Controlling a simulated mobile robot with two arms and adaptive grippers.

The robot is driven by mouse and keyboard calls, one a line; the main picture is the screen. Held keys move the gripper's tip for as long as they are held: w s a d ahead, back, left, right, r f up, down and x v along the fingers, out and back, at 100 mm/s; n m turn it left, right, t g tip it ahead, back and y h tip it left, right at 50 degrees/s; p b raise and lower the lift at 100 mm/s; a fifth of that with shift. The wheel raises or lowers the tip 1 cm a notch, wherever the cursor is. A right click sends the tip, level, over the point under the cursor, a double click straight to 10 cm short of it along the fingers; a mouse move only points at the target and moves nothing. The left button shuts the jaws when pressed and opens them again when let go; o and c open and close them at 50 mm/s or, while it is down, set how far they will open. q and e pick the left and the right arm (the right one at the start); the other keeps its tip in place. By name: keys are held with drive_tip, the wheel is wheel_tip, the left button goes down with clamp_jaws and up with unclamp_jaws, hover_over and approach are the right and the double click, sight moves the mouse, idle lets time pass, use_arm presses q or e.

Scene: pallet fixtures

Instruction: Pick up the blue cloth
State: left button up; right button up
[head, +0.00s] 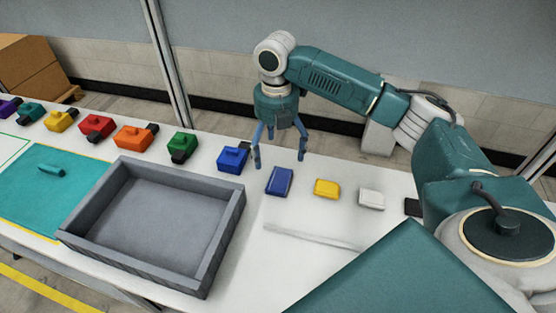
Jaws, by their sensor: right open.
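The blue cloth (280,182) is a small folded dark blue block lying on the white table, right of the grey tray. My right gripper (279,157) hangs fingers-down above and just behind the cloth, with its fingers spread and nothing between them. The fingertips look apart from the cloth, though the exact height is hard to tell. My left gripper is not in view.
A yellow cloth (326,188) and a white one (371,199) lie to the right of the blue one. A blue fixture block (233,158) stands close on the left, in a row of several coloured blocks. The grey tray (207,266) has high walls and is empty.

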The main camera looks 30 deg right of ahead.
sight(275, 178)
wheel_tip(275, 178, down, 4)
drive_tip(key=shift+s+a+r+p, duration=0.1)
drive_tip(key=shift+s+p, duration=0.05)
drive_tip(key=shift+p, duration=0.25)
drive_tip(key=shift+f, duration=0.4)
drive_tip(key=f+p, duration=0.1)
drive_tip(key=f, duration=0.1)
drive_tip(key=f+p, duration=0.1)
drive_tip(key=f, duration=0.2)
drive_tip(key=shift+w+a, duration=0.15)
drive_tip(key=shift+w, duration=0.05)
drive_tip(key=shift+f, duration=0.35)
drive_tip(key=shift+c, duration=0.3)
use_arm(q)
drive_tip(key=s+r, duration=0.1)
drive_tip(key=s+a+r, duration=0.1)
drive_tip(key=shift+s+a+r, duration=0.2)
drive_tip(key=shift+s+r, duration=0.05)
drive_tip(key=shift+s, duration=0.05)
use_arm(e)
drive_tip(key=c, duration=1.2)
